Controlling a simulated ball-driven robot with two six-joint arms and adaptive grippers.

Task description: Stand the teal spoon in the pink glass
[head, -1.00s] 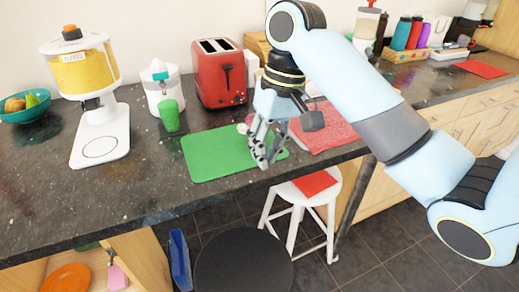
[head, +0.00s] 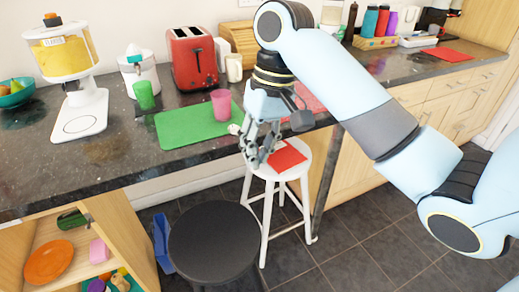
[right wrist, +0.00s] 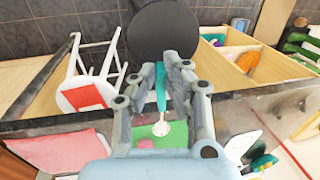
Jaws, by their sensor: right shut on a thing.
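The teal spoon (right wrist: 161,88) is between the fingers of my right gripper (right wrist: 160,92), which is shut on its teal handle. The spoon's pale bowl end (right wrist: 161,129) points toward the green mat in the right wrist view. In the head view my right gripper (head: 258,158) is just off the counter's front edge, to the right of and nearer than the pink glass. The pink glass (head: 221,104) stands upright on the green mat (head: 187,127), apart from the gripper. It shows partly in the right wrist view (right wrist: 209,150). My left gripper is not in view.
A green cup (head: 144,95) stands left of the mat by a white juicer (head: 140,72). A red toaster (head: 194,58) is behind. A white stool (head: 281,172) with a red item and a black round stool (head: 213,243) stand before the counter.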

